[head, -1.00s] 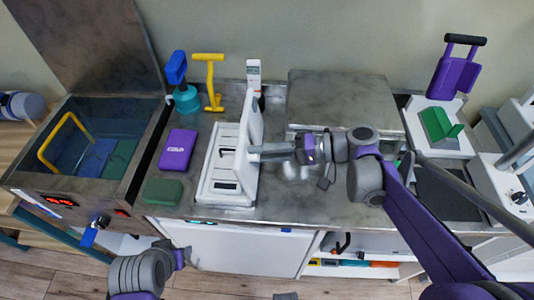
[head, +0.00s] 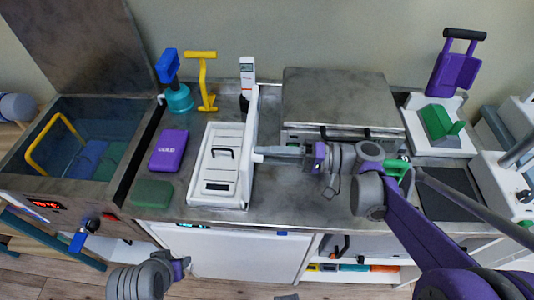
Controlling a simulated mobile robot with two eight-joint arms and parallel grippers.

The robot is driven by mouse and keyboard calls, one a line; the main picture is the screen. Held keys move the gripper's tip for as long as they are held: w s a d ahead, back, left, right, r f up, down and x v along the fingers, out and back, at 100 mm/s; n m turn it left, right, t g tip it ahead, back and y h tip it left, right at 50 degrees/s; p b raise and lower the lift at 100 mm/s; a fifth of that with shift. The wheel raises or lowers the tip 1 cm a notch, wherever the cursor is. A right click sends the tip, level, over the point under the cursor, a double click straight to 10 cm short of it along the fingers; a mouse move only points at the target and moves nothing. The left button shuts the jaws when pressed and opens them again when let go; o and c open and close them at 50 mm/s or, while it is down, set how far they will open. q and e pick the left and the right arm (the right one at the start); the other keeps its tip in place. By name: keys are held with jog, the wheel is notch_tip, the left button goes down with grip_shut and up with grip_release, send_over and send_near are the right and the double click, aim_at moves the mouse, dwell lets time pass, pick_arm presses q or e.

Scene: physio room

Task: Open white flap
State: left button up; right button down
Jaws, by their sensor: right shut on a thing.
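The white flap (head: 249,140) stands about upright, seen nearly edge-on, along the right side of a low white box (head: 200,189) on the metal counter. The box's top is uncovered and shows a recessed panel with a dark handle and a dark slot. My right gripper (head: 262,154) reaches in from the right and is shut on the flap; its fingertips are partly hidden at the flap. My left gripper (head: 182,266) hangs low at the front left, below the counter edge, apart from the box. Its fingers are too unclear to read.
A purple pack (head: 169,151) and a green pad (head: 152,194) lie left of the box. An open water tank (head: 85,132) is left, a closed metal lid (head: 338,98) right.

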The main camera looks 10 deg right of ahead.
jog(key=shift+c, duration=2.4)
grip_release()
jog(key=v, duration=1)
jog(key=shift+d, duration=0.4)
jog(key=shift+s, duration=0.1)
